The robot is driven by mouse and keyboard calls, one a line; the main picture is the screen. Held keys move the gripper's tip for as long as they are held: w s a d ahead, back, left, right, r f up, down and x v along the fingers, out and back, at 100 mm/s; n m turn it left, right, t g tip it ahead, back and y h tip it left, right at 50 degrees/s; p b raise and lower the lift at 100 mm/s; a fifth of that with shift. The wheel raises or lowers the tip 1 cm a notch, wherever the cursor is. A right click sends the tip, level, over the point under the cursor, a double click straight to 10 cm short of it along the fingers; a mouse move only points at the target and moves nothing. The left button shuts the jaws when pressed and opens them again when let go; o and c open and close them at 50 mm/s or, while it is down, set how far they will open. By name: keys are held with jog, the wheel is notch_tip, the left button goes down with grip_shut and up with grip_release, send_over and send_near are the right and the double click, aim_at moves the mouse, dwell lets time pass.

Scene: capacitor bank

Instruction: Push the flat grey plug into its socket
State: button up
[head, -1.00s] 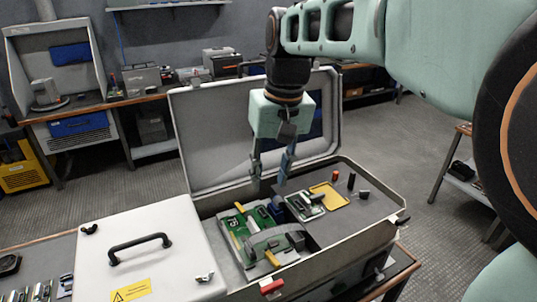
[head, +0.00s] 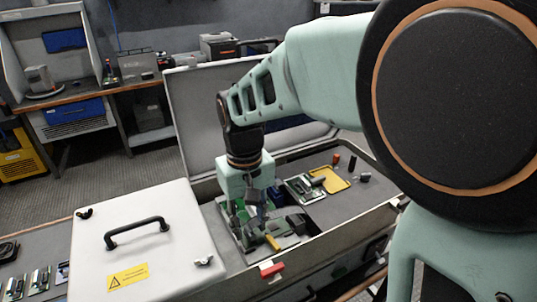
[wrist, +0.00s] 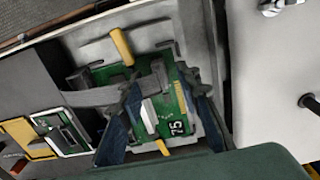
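A green circuit board (wrist: 180,95) lies in the open case, with yellow levers at two of its edges. A flat grey ribbon (wrist: 88,97) crosses from the left onto the board. Its grey end piece (wrist: 158,74), which looks like the plug, lies over the board between my fingers; whether it sits in a socket I cannot tell. A pale grey block (wrist: 149,112) stands on the board nearby. My gripper (wrist: 160,83) points down over the board, its fingers apart on either side of these parts. In the head view my gripper (head: 247,228) hides much of the board.
A second small board (head: 300,188) and a yellow-framed tray (head: 331,179) lie on the case's grey panel to the right. Short posts (head: 351,163) stand behind them. The raised lid (head: 190,110) is behind my gripper; a closed white cover (head: 140,260) is at the left.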

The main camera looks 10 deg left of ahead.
jog(key=shift+f, duration=0.35)
jog(key=shift+c, duration=0.4)
jog(key=c, duration=0.7)
grip_shut()
